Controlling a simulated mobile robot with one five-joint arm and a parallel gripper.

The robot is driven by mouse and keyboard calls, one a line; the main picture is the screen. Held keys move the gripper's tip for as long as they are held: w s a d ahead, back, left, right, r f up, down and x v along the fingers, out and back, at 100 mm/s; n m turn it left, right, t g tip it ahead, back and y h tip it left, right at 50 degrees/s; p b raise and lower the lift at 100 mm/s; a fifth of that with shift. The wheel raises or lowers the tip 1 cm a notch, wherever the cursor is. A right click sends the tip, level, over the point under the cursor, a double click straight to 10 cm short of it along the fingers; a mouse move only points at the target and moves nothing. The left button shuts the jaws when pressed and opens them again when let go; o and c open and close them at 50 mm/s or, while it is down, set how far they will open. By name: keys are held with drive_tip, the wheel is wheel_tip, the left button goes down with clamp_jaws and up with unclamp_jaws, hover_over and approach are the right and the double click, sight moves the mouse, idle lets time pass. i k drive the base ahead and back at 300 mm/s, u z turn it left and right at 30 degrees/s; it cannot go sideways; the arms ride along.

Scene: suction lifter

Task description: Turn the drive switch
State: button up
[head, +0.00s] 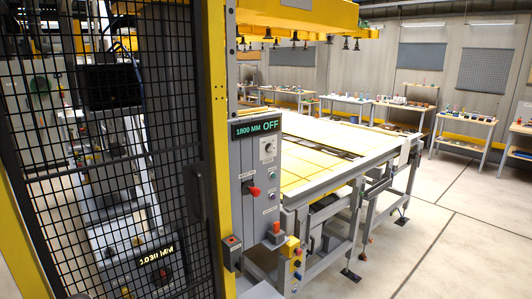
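A grey control panel (259,180) stands beside the yellow post, facing me at an angle. Its display (257,128) reads "1800 MM OFF". The small labels are too blurred to read, so I cannot tell which control is the drive switch. My gripper is not in view.
A black mesh gate (110,150) in a yellow frame (216,150) fills the left. A second display (157,254) behind it reads about 1030 MM. A large table (310,150) stands behind the panel under a yellow suction beam (300,14). The floor (440,230) at right is clear.

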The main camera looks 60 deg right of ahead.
sight(270, 147)
drive_tip(key=u, duration=0.1)
drive_tip(key=k, duration=1.35)
drive_tip(key=z, duration=0.55)
drive_tip(key=i, duration=0.8)
drive_tip(key=u, duration=0.05)
